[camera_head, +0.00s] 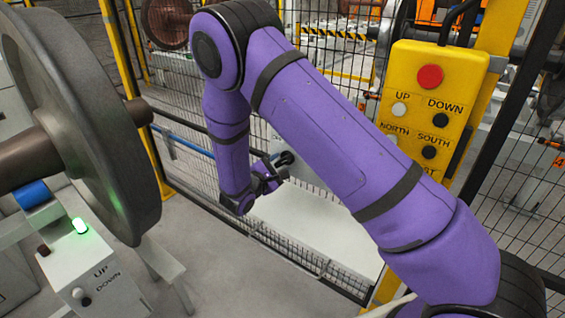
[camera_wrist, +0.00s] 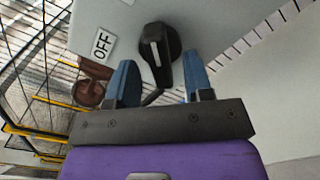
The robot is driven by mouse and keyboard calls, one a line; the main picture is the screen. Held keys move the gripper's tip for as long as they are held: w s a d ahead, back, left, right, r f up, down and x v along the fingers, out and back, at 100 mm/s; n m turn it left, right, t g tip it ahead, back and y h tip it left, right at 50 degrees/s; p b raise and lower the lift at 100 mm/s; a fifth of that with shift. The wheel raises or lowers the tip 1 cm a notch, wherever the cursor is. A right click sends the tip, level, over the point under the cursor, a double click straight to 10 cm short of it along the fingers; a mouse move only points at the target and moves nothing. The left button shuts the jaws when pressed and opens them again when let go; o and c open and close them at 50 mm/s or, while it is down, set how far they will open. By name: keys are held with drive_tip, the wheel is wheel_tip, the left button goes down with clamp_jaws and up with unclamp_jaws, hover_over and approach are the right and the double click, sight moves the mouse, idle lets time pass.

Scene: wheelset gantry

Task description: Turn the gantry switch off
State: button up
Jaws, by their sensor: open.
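The gantry switch (camera_wrist: 160,50) is a black rotary knob with a white mark, on a light grey panel. A white OFF label (camera_wrist: 104,43) is left of the knob in the wrist view. The knob's long side and white mark run roughly up-down in that picture. My gripper (camera_wrist: 160,62) is open, its two blue fingers apart, one on either side of the knob's lower part. Whether they touch the knob is unclear. In the head view my gripper (camera_head: 270,178) is beside the grey panel, small and partly hidden by dark parts.
A yellow control box (camera_head: 432,75) with a red button and UP, DOWN, NORTH, SOUTH buttons is at right, partly behind my arm. A large wheelset (camera_head: 75,120) is at left, above a grey box (camera_head: 85,265) with a lit green lamp. Mesh fencing (camera_head: 190,150) stands behind.

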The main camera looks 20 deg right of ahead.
drive_tip(key=shift+x, duration=1.25)
drive_tip(key=shift+c, duration=0.5)
drive_tip(key=c, duration=0.6)
drive_tip(key=shift+o, duration=0.2)
